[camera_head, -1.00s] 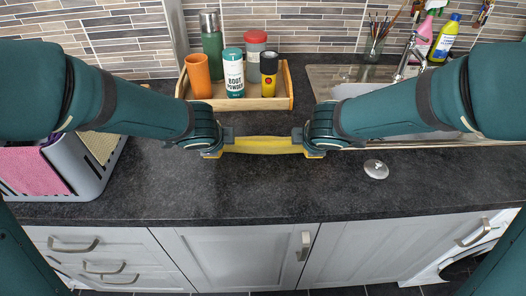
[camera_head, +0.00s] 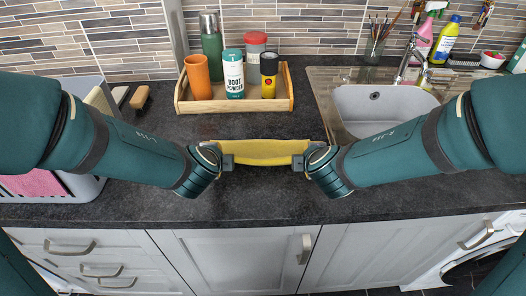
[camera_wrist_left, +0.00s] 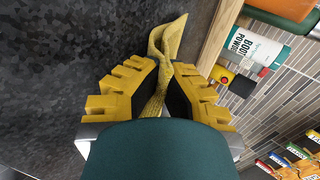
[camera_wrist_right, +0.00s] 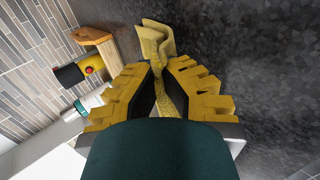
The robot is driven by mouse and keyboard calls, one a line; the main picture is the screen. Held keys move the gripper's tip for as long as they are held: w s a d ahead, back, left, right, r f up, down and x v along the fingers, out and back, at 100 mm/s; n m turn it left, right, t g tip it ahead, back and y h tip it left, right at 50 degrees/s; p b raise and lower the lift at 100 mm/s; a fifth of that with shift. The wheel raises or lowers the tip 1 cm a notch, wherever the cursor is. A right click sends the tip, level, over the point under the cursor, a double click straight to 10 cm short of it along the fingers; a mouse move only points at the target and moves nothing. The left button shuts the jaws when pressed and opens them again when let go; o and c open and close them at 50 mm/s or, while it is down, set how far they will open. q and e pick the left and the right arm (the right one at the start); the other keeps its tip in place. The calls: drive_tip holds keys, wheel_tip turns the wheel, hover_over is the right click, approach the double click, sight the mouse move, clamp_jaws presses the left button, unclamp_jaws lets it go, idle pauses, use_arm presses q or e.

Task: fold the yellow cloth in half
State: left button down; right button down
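The yellow cloth (camera_head: 263,152) is a narrow band stretched between my two grippers, over the dark worktop in front of the wooden tray. My left gripper (camera_head: 231,160) is shut on its left end, and the cloth shows pinched between the ribbed yellow fingers in the left wrist view (camera_wrist_left: 168,40). My right gripper (camera_head: 297,161) is shut on its right end. In the right wrist view the cloth (camera_wrist_right: 157,42) rises in loose folds beyond the fingertips. I cannot tell whether its lower edge touches the worktop.
The wooden tray (camera_head: 285,103) with bottles and an orange cup stands behind the cloth. The sink (camera_head: 350,104) is at the right, and a grey basket (camera_head: 84,188) with cloths is at the left. The worktop (camera_head: 262,199) in front is clear.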

use_arm(q)
drive_tip(key=shift+s+a+f+t, duration=0.1)
drive_tip(key=shift+s+f+t, duration=0.2)
drive_tip(key=shift+f, duration=0.05)
use_arm(e)
drive_tip(key=shift+s+d+f, duration=0.1)
drive_tip(key=shift+s+f, duration=0.2)
drive_tip(key=shift+f, duration=0.05)
use_arm(q)
drive_tip(key=shift+s, duration=0.1)
use_arm(e)
drive_tip(key=shift+s+f+t, duration=0.1)
drive_tip(key=shift+t, duration=0.3)
use_arm(q)
drive_tip(key=shift+f, duration=0.1)
drive_tip(key=c, duration=0.9)
unclamp_jaws()
use_arm(e)
drive_tip(key=c, duration=0.9)
unclamp_jaws()
use_arm(q)
drive_tip(key=shift+o, duration=0.2)
use_arm(e)
drive_tip(key=shift+o, duration=0.2)
